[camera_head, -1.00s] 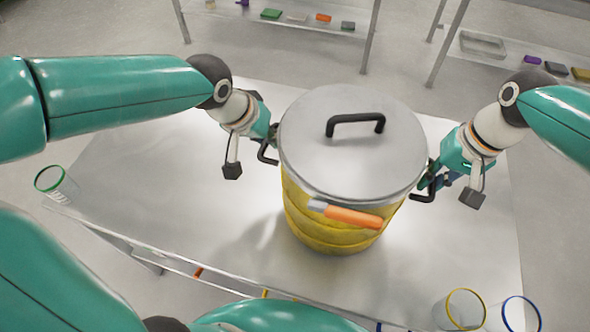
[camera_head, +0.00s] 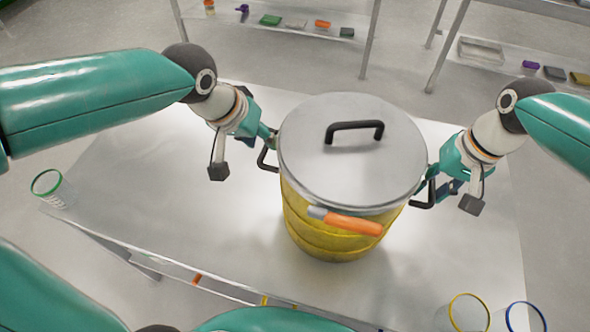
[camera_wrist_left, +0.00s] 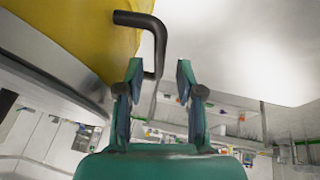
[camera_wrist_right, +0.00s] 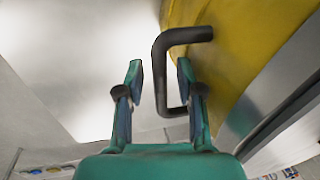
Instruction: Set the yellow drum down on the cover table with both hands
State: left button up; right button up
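The yellow drum (camera_head: 320,238) stands upright with its base at the cover table's top (camera_head: 180,205); I see no clear gap beneath it. It has a grey lid (camera_head: 350,175) and black side handles. My left gripper (camera_head: 269,140) is at the drum's left handle (camera_head: 262,160). In the left wrist view the fingers (camera_wrist_left: 160,80) are apart, with the handle (camera_wrist_left: 157,45) between them and space around it. My right gripper (camera_head: 432,184) is at the right handle (camera_head: 424,204). In the right wrist view its fingers (camera_wrist_right: 162,80) are also apart around the handle (camera_wrist_right: 161,75).
Shelves (camera_head: 300,27) with small items stand behind. The tabletop left of the drum is clear.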

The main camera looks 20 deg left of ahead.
jog(key=shift+r, duration=0.15)
pick_arm(q)
jog(key=v, duration=0.8)
pick_arm(e)
notch_tip(320, 180, up, 11)
jog(key=d, duration=0.2)
jog(key=shift+d+r, duration=0.15)
jog(key=shift+r, duration=0.05)
